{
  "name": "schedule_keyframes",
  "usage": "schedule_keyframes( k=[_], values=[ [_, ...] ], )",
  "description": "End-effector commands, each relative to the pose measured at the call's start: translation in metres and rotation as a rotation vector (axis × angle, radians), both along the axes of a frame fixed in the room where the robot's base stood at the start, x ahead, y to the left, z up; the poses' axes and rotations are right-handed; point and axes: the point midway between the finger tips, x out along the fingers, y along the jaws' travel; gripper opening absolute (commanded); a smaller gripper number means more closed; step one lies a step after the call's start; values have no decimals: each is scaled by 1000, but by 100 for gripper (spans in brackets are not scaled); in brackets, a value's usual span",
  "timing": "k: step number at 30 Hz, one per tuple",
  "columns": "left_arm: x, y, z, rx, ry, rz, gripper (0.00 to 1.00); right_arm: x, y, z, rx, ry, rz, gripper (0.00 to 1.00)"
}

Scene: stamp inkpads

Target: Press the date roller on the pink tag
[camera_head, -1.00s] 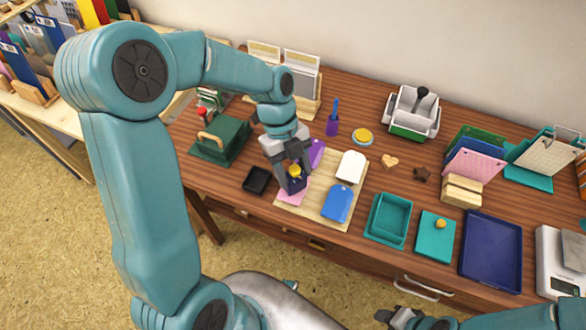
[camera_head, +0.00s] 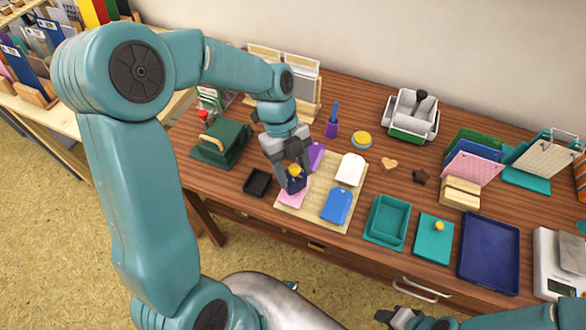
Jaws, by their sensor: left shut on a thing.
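The pink tag (camera_head: 291,199) lies at the near left of a light wooden board, partly hidden by my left gripper. My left gripper (camera_head: 293,182) points down over it, shut on the date roller (camera_head: 297,184), a dark blue block with a yellow top. The roller stands at the tag; I cannot tell whether it touches it. A purple tag (camera_head: 316,155), a white tag (camera_head: 350,169) and a blue tag (camera_head: 337,206) lie on the same board (camera_head: 318,220). My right gripper (camera_head: 392,316) is at the bottom edge, partly cut off, its jaws unclear.
A black inkpad (camera_head: 257,182) lies just left of the board, with a green box (camera_head: 221,143) behind it. A teal open box (camera_head: 387,220), a teal lid (camera_head: 434,238) and a navy tray (camera_head: 490,252) stand to the right. Free tabletop shows behind the board.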

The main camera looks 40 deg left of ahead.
Motion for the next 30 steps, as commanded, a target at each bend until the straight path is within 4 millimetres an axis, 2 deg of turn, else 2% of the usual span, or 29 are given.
schedule_keyframes(
  k=[1, 16, 30],
  values=[
    [0, 0, 9, 0, -2, 1, 23, 0, 0, 7, 0, 0, 0, 43],
    [1, 0, 53, 0, -4, 2, 23, 0, 0, 37, 0, 0, 0, 43],
    [1, 0, 53, 0, -3, 1, 23, 0, 0, 36, 0, 0, 0, 43]
  ],
)
